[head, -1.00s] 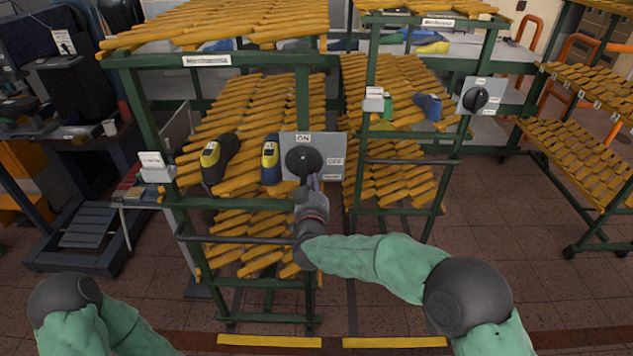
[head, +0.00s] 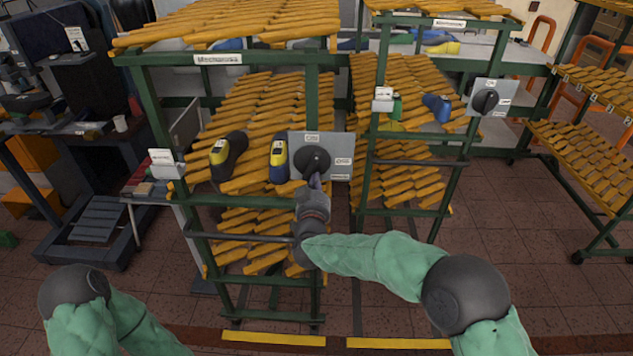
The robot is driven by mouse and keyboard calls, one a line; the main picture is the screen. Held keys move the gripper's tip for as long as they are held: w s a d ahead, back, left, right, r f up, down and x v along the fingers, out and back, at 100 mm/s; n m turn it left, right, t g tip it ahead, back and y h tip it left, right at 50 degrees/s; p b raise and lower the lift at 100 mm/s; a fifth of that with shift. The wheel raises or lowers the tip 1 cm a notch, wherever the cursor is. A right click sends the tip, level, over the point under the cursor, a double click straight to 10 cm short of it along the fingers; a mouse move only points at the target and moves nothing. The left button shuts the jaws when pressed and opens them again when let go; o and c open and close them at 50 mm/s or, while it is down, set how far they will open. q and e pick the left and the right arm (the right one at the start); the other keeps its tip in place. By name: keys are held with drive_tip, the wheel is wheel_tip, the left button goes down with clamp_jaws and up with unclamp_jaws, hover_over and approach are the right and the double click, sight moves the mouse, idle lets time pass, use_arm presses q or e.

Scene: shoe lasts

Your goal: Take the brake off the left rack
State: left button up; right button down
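The left rack (head: 153,112) has a green frame and sloped yellow slats. A grey brake plate (head: 341,146) sits on its right front post. The plate carries a round black knob (head: 312,160), one label above it and others to its right; the lettering is too small to read. I cannot tell which label the knob points at. My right gripper (head: 316,183) is just below the knob, its fingertips at or very near the knob's lower edge. Whether the fingers are open or shut is unclear. My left arm shows at the lower left, but its gripper is out of view.
Two dark shoe lasts with yellow parts (head: 228,156) (head: 279,160) lie on the left rack. A second green rack (head: 415,135) with its own black knob (head: 485,100) stands to the right. A third rack (head: 585,160) is farther right. Open tiled floor lies between them.

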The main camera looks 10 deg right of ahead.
sight(304, 178)
drive_tip(key=shift+a, duration=0.1)
drive_tip(key=shift+w+a+f, duration=0.15)
drive_tip(key=shift+w+a, duration=0.05)
drive_tip(key=shift+a, duration=0.55)
drive_tip(key=shift+w+a+r+p, duration=0.2)
drive_tip(key=shift+a+r+p, duration=0.1)
drive_tip(key=shift+a+p, duration=0.25)
drive_tip(key=shift+a, duration=0.1)
